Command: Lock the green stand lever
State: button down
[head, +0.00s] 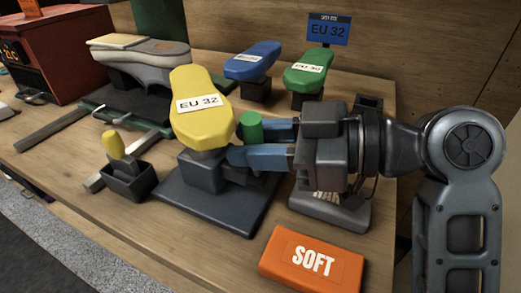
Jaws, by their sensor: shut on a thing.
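The stand (217,205) is a dark base and block on the table, with a yellow foot form (200,120) labelled EU 32 on top. A green cylindrical lever knob (250,126) stands upright at the right side of the stand. My gripper (245,144) reaches in from the right with its two blue fingers on either side of the green knob, shut on it. The lower part of the lever is hidden by the fingers. The exact lever angle cannot be told.
A small dark holder (130,182) with a yellow-handled tool is left of the stand. Blue (252,60) and green (308,70) forms stand behind, near an EU 32 sign (328,30).

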jog(key=shift+s+a+f+n+b, duration=0.2)
jog(key=shift+s+n+b, duration=0.3)
jog(key=shift+n+b, duration=0.25)
jog(key=c, duration=0.9)
grip_release()
jog(key=shift+s, duration=0.1)
jog(key=shift+v, duration=3.95)
jog(key=shift+r, duration=0.15)
